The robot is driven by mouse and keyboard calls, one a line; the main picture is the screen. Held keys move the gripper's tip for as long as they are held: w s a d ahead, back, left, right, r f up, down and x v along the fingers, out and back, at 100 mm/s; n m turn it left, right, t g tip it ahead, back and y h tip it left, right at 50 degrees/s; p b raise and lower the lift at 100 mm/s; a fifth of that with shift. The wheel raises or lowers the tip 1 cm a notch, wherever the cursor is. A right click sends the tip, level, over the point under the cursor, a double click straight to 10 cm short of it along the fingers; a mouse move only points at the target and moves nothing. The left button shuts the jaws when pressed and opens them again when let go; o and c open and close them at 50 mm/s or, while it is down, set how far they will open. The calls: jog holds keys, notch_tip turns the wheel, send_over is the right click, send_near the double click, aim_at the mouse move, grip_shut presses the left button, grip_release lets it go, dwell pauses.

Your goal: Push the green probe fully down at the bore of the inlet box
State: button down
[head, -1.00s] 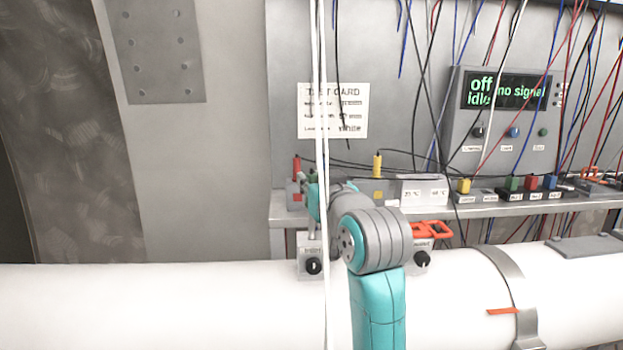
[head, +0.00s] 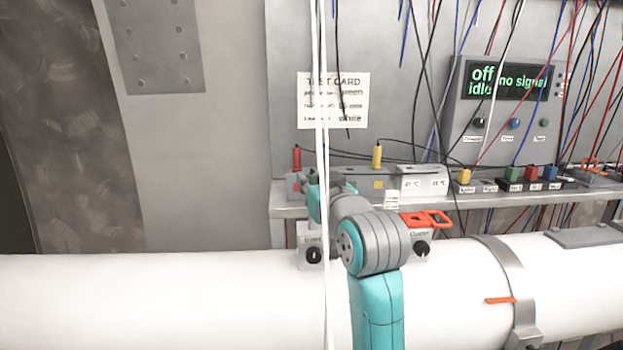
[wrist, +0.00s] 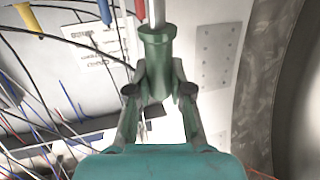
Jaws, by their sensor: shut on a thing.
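The green probe (wrist: 157,45) is between the fingers of my gripper (wrist: 158,88) in the wrist view, and the fingers are shut on it. A pale rod or cable runs from the probe's far end to the picture's top edge. In the head view a bit of green (head: 313,178) shows beside my gripper, above the left box. That left box, which looks like the inlet box (head: 305,238), is on the white pipe and has a black knob. My arm hides part of it. The bore and the probe's lower end are hidden, so I cannot tell how deep the probe sits.
A second box (head: 424,262) with a black knob stands right of my arm, with an orange clip (head: 427,219) by it. The shelf (head: 470,209) behind holds coloured plugs, including a yellow one (head: 377,157). White cords hang in front of my arm. Many wires hang at right.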

jog(key=shift+f, duration=2)
jog(key=c, duration=1)
grip_release()
jog(key=v, duration=1.2)
jog(key=shift+f, duration=0.1)
